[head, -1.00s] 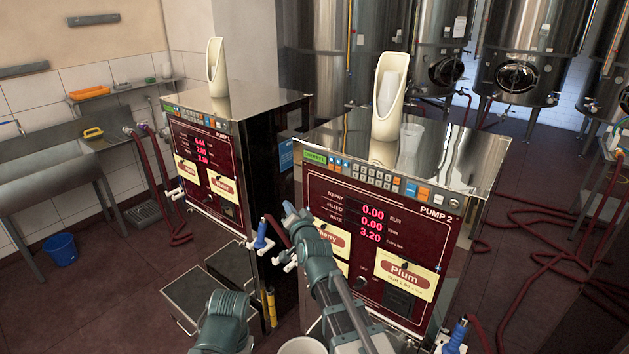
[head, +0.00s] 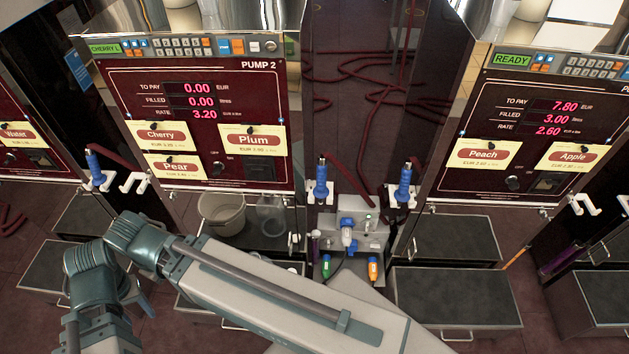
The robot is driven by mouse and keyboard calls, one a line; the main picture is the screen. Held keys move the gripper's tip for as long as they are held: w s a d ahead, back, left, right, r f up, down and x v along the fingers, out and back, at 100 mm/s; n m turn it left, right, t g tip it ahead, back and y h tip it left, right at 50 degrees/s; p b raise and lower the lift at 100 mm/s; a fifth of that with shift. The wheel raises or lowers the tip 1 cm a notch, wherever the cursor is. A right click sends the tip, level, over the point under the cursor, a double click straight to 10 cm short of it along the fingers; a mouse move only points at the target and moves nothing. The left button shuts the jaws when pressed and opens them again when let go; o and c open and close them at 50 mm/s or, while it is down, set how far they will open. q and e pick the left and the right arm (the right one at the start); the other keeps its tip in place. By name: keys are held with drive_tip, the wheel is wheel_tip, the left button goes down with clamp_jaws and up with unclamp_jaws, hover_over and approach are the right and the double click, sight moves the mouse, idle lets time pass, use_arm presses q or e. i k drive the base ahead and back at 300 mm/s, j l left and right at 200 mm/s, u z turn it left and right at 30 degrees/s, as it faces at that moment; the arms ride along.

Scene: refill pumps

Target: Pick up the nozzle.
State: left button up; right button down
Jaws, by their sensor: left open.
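Several blue nozzles stand upright in white holders. One nozzle (head: 95,166) is at the left edge of Pump 2 (head: 205,140). Another nozzle (head: 322,183) is at that pump's right edge, and a third nozzle (head: 404,184) is on the left edge of the pump to the right. My left arm crosses the lower left and middle. My left gripper (head: 137,300) seems to show only as a small blue-grey part beside the arm joints, low on the left, open and apart from the nozzles. Most of it is hidden. My right gripper is out of view.
A grey box (head: 370,238) with a blue-and-white fitting stands between the pumps. A pale bucket (head: 222,212) and a clear jug (head: 271,214) stand below Pump 2. Dark trays (head: 455,290) line the floor. A white holder (head: 133,182) beside the left nozzle looks empty.

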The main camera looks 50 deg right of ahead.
sight(320, 191)
drive_tip(key=j+z, duration=0.1)
drive_tip(key=z, duration=1.2)
drive_tip(key=k+l, duration=0.05)
